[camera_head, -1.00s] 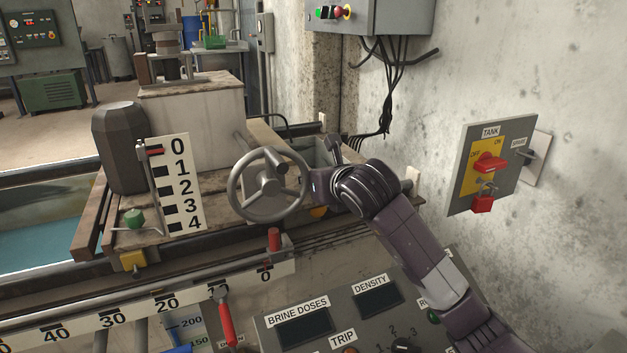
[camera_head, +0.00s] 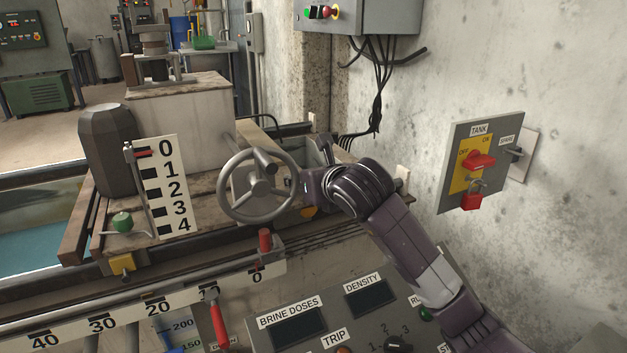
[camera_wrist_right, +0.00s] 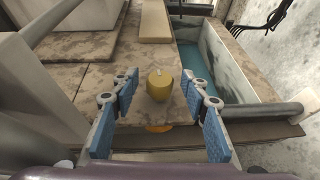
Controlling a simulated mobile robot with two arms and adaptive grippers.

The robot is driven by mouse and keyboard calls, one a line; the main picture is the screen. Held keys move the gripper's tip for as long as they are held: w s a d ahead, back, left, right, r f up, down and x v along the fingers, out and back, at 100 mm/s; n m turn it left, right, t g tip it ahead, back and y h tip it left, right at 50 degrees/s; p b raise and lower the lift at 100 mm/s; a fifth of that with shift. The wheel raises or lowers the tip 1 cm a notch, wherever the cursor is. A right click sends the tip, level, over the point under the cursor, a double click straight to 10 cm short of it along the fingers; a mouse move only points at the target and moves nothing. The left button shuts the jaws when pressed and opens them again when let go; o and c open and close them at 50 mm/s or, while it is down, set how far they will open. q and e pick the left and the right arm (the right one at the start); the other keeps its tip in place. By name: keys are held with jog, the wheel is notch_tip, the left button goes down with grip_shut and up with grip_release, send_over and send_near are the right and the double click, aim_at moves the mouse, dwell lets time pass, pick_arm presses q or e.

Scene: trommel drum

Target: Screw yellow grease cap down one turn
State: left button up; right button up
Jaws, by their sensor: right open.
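The yellow grease cap (camera_wrist_right: 159,86) shows in the right wrist view as a short rounded cap with a small pale tip, upright on a worn stone-like ledge. My right gripper (camera_wrist_right: 160,78) is open, with one blue-padded finger to each side of the cap. Gaps show between the pads and the cap. In the head view my right arm reaches in from the lower right, its wrist just right of the grey handwheel (camera_head: 230,205). I cannot make out the cap there. My left gripper is not in view.
An orange round part (camera_wrist_right: 159,128) lies nearer than the cap. A pale block (camera_wrist_right: 155,22) lies beyond it. A metal pipe (camera_wrist_right: 262,112) runs at the right beside a water-filled trough. The tank switch panel (camera_head: 478,160) hangs on the right wall.

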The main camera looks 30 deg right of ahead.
jog(key=v, duration=1.1)
jog(key=shift+a+f, duration=0.1)
